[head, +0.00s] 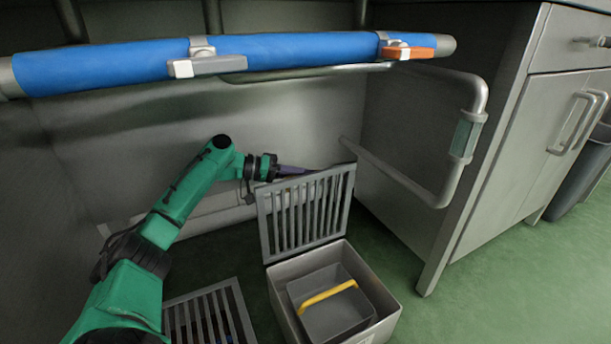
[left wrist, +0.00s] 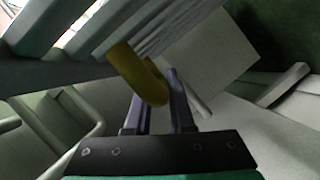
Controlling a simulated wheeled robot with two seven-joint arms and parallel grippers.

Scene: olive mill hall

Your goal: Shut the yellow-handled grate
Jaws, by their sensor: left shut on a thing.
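The grey barred grate (head: 263,228) stands raised at the back edge of an open floor pit (head: 372,291). Its yellow handle (left wrist: 138,73) shows in the left wrist view; in the head view it is hidden behind the grate. My left gripper (head: 294,171) is behind the grate's upper edge. In the left wrist view its two purple fingers (left wrist: 163,106) are shut on the yellow handle. My right gripper is in neither view.
A grey bin with a yellow bar (head: 329,293) sits inside the pit. Another grate (head: 240,313) lies low at the left. A blue-wrapped pipe (head: 290,52) crosses above, and a bent metal rail (head: 412,188) stands at right. Green floor (head: 500,300) is clear beside the cabinet (head: 497,165).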

